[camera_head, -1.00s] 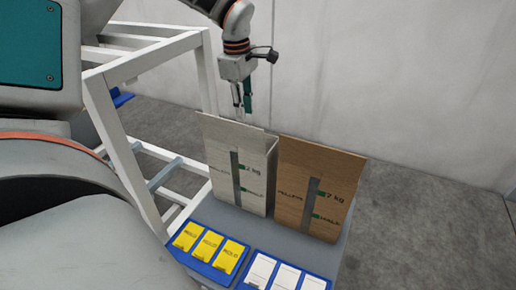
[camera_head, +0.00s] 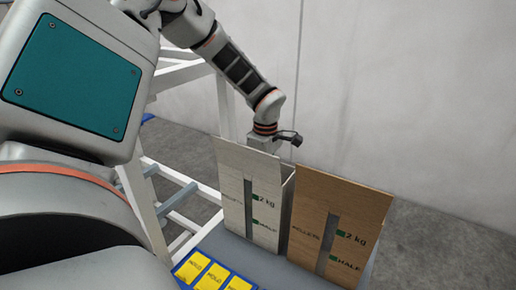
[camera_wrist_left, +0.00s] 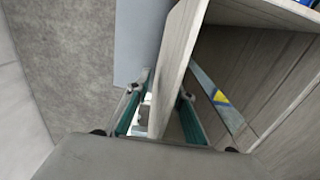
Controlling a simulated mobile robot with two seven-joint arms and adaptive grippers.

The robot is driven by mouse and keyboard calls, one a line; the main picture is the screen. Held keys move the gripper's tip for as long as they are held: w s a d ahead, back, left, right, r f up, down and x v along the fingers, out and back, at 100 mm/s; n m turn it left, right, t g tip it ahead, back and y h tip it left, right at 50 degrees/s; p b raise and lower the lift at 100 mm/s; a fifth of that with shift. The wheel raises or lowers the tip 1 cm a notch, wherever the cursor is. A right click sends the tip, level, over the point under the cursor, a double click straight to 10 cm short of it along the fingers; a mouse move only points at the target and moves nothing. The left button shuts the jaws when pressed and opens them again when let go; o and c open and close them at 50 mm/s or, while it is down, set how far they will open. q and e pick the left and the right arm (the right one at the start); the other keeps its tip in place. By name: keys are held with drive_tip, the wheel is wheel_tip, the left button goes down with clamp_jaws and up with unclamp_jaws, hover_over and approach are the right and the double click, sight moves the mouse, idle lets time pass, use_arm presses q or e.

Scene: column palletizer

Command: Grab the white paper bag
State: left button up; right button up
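The white paper bag (camera_head: 250,195) stands upright and open-topped on the grey table, with a dark vertical slot in its front face. One finger appears inside the bag and the other outside. Gaps to the wall are visible. My right gripper is not in view.
A brown paper bag (camera_head: 337,230) stands close on the right of the white one. Yellow cards (camera_head: 214,275) lie in a blue tray in front. A white frame (camera_head: 143,206) stands at the left, and a grey wall (camera_head: 420,80) is behind.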

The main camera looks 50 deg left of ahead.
use_arm(q)
drive_tip(key=shift+f, duration=0.15)
clamp_jaws()
